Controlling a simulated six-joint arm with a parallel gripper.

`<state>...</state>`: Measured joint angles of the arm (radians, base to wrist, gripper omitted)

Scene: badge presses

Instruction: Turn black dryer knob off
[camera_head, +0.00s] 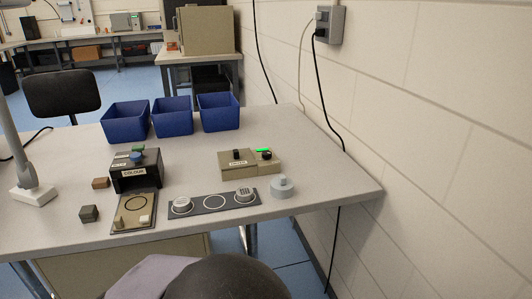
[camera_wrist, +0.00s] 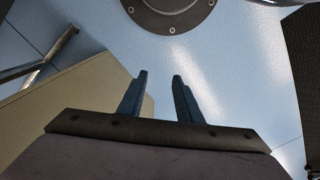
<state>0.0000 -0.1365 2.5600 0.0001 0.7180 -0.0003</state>
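A beige box (camera_head: 238,166) stands on the right part of the table in the head view. It has a small label and two black knob-like parts on top, one on the left (camera_head: 236,154) and one on the right (camera_head: 267,156). A green lit strip (camera_head: 262,150) shows by the right one. I cannot read the label or tell the knob's exact setting. My gripper (camera_wrist: 160,76) shows in the wrist view with its two dark fingers apart and nothing between them. It points over blue floor, away from the box. The fingers are not visible in the head view.
A black press (camera_head: 135,172) stands left of the box. A dark strip with round white parts (camera_head: 213,204) and a grey round weight-like piece (camera_head: 283,188) lie in front. Blue bins (camera_head: 172,118) stand behind. A block wall (camera_head: 440,130) bounds the right side.

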